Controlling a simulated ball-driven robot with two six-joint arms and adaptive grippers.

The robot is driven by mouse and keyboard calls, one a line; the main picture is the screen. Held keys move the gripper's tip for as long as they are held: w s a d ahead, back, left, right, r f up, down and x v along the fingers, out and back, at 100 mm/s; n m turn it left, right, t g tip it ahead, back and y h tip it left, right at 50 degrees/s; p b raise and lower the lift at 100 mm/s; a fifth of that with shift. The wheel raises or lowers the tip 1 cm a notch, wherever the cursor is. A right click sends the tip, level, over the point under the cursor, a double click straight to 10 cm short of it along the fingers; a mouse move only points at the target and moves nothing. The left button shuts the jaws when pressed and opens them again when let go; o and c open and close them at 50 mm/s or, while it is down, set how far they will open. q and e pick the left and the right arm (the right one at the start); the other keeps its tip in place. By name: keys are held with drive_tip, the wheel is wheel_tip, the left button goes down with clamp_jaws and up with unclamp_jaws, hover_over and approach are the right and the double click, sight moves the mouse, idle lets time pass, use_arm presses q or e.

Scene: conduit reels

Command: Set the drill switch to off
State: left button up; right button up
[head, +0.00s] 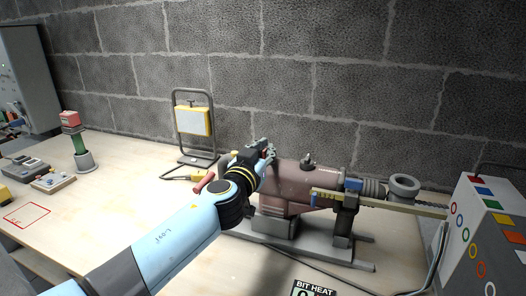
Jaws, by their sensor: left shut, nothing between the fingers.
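The drill (298,185) is a dull brown-red machine on a grey stand in the middle of the head view. A dark knob (307,161) sits on its top; I cannot tell whether it is the switch or how it is set. My left gripper (267,150) is shut and empty at the drill's upper left end, hiding part of it. I cannot tell whether the fingertips touch the drill. A red handle (204,183) shows behind my left arm. My right gripper is not in view.
A work lamp (194,120) stands behind my left arm. A grey box with coloured rings (475,235) stands at the right. A "BIT HEAT" display (314,286) is at the bottom edge. A red-topped post (80,140) stands at the left. The table (120,190) is clear around the arm's left.

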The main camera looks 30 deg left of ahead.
use_arm(q)
drive_tip(key=o, duration=0.5)
drive_tip(key=shift+s, duration=0.15)
drive_tip(key=v, duration=1.1)
drive_tip(key=shift+s+d, duration=0.2)
drive_tip(key=shift+s, duration=0.15)
